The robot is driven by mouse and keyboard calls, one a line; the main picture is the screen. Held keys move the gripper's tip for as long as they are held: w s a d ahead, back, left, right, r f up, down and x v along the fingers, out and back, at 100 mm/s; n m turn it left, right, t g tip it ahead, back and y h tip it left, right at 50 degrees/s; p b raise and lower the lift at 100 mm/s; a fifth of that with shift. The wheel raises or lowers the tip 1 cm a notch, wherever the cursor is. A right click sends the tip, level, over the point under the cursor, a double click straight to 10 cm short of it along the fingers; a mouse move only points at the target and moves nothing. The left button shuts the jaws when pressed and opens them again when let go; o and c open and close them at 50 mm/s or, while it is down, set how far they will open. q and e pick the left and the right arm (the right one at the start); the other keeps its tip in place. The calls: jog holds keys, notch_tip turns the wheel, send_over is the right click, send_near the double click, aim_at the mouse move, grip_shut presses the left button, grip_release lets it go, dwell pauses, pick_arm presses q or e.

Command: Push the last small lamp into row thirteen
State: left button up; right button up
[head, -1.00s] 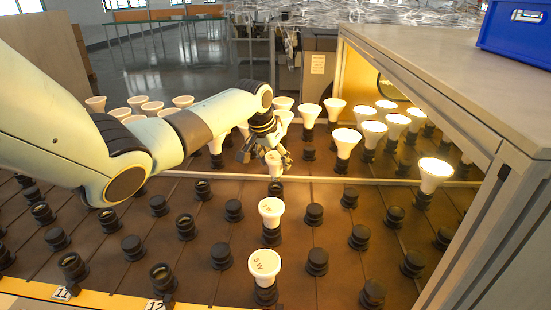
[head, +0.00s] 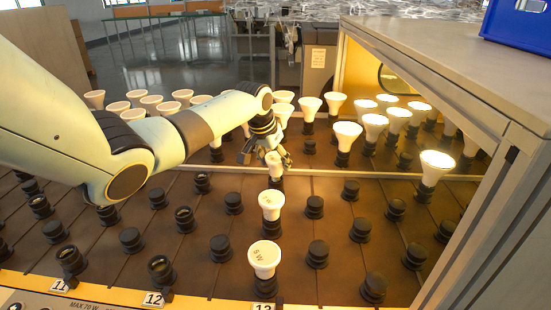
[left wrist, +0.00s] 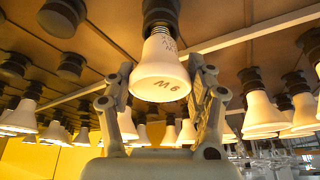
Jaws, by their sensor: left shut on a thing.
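My left gripper (head: 266,156) is shut on a small white lamp (head: 273,161) in the head view. The lamp stands upright, face up, over the black socket (head: 276,183) at the far end of row thirteen. In the left wrist view the fingers (left wrist: 160,100) flank the lamp (left wrist: 160,72), which has dark marks on its face. Its neck meets the black socket (left wrist: 160,15); how deep it sits I cannot tell. Two white lamps, one middle (head: 271,203) and one near (head: 264,257), stand in the same row. My right gripper is not in view.
A row label, 13 (head: 263,306), shows at the front edge, beside the label 12 (head: 153,299). Black empty sockets (head: 233,203) fill neighbouring rows. Lit lamps (head: 374,125) stand behind the cross rail. A grey-framed cabinet (head: 480,80) with a blue crate (head: 515,38) bounds the right.

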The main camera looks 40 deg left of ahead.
pick_arm(q)
jog(key=shift+f, duration=0.6)
jog(key=o, duration=1.3)
jog(key=shift+c, duration=0.2)
jog(key=v, duration=1.2)
